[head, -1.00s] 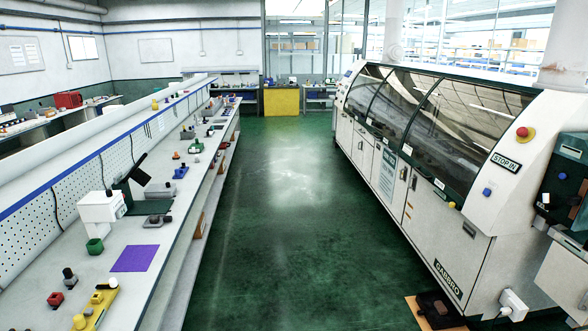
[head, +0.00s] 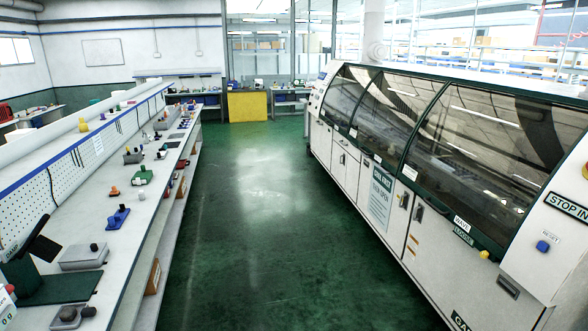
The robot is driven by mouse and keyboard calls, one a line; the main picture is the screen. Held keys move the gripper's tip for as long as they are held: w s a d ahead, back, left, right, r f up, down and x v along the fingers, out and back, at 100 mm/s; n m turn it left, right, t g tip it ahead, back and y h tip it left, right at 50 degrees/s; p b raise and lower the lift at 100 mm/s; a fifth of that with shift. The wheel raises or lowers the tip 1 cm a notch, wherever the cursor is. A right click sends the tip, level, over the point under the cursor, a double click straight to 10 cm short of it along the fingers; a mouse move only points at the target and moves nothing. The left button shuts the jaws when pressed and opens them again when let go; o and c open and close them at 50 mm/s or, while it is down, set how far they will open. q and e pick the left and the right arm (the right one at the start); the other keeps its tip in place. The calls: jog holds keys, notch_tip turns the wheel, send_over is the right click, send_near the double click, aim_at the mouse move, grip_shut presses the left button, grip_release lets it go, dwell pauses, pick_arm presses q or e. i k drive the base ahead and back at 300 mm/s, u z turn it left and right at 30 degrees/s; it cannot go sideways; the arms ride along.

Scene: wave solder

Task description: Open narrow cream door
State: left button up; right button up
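The long cream machine (head: 470,275) with dark curved windows stands along the right side, and cream doors line its lower front. A narrow cream door (head: 396,232) sits just right of the sign panel (head: 380,197). It looks shut, with a dark latch (head: 404,200) near its upper right edge. Another cream door (head: 347,182) with a small handle is farther along, left of the sign, and also looks shut. I cannot tell for certain which door the task names. Neither of my grippers is in view.
A green floor aisle (head: 260,220) is clear between the machine and the long workbench (head: 120,215) on the left. The bench holds several small tools and parts. A yellow cabinet (head: 248,106) stands at the far end. A blue button (head: 543,246) sits on the machine's near end.

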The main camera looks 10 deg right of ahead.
aim_at(388, 204)
jog(key=z, duration=0.25)
jog(key=i, duration=1.95)
jog(key=z, duration=0.6)
jog(key=i, duration=2.15)
jog(key=z, duration=0.25)
